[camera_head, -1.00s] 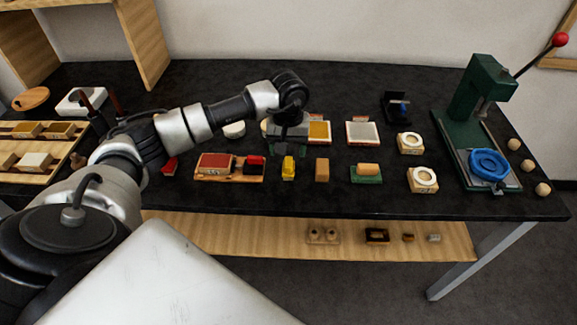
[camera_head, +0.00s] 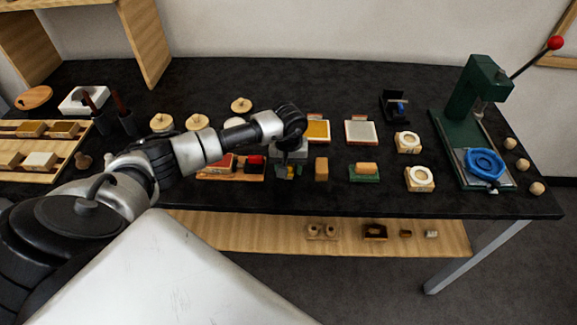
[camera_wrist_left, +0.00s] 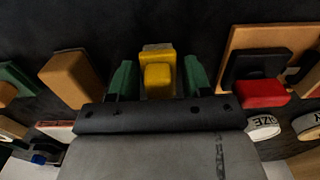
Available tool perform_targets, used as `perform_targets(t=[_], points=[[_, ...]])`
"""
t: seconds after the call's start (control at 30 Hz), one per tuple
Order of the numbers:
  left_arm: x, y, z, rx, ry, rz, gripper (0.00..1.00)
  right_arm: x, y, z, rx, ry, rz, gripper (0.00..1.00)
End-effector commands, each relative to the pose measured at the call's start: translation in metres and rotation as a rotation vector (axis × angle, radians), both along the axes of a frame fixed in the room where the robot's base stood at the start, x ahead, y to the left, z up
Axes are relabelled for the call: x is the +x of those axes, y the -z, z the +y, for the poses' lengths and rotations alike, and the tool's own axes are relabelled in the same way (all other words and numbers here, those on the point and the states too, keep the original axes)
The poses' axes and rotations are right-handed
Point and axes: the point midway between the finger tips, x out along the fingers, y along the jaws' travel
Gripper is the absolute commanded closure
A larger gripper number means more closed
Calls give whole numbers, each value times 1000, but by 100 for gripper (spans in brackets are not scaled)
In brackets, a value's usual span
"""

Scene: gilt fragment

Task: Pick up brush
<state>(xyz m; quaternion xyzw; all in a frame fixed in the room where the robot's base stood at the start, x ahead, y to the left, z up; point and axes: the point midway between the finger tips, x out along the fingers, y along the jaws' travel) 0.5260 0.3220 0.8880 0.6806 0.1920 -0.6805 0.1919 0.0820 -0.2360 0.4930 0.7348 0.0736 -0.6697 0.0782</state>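A small yellow block-like thing with a paler tan end (camera_wrist_left: 158,78), which I take to be the brush, lies on the black table. In the left wrist view it sits between the two green fingertips of my left gripper (camera_head: 288,170). The fingers are open, with a gap on both sides of it. In the head view my gripper points down over it and hides most of it. My right gripper is not in view.
A wooden block (camera_head: 321,168) stands close to the right of my left gripper. A wooden board with red and black things (camera_head: 231,167) lies close to its left. A green-based tool (camera_head: 364,172) is farther right. A green press (camera_head: 473,110) stands at the far right.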

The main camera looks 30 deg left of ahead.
Motion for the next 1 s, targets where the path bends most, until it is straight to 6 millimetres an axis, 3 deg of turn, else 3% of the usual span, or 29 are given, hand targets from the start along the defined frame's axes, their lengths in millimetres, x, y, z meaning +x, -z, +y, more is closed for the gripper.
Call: perform_targets(t=[0.03,0.23,0.57,0.83,1.0], points=[[0,0,0,0,0,0,59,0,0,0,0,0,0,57],[0,-1,0,0,0,0,90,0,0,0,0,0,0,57],[1,-4,1,1,0,-2,90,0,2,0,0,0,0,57],[2,-38,1,2,1,-7,90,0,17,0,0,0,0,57],[-1,-60,-37,-2,7,-6,90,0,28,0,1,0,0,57]])
